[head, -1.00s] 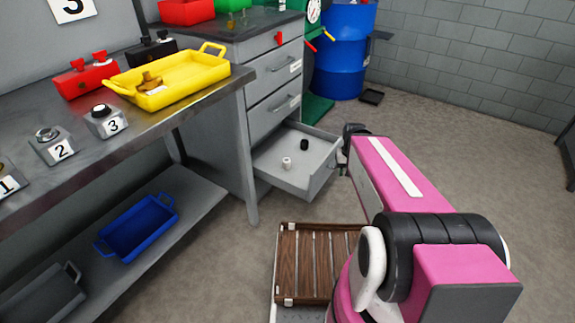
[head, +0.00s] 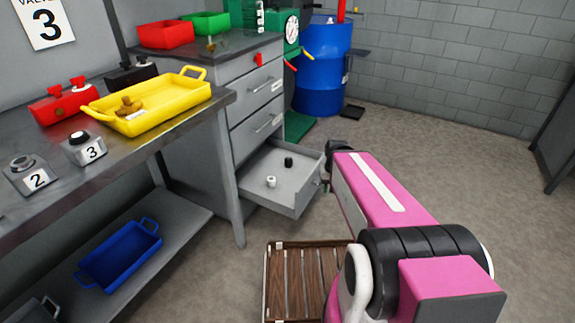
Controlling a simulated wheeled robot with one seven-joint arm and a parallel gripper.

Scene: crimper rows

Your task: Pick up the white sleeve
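The white sleeve (head: 271,182) stands in the open bottom drawer (head: 262,198) of the grey cabinet, toward the drawer's front left in the head view. A black sleeve (head: 288,162) stands behind it and to the right in the same drawer. My pink arm reaches toward the drawer from the lower right. My gripper is not clearly seen; only a dark part at the arm's far end shows at the right of the drawer, and its fingers are hidden.
A yellow tray (head: 184,119) with a brown item, a red box (head: 62,104) and numbered blocks stand on the left workbench. A blue tray (head: 120,256) is on the lower shelf. A wooden slatted crate (head: 294,282) is on the floor.

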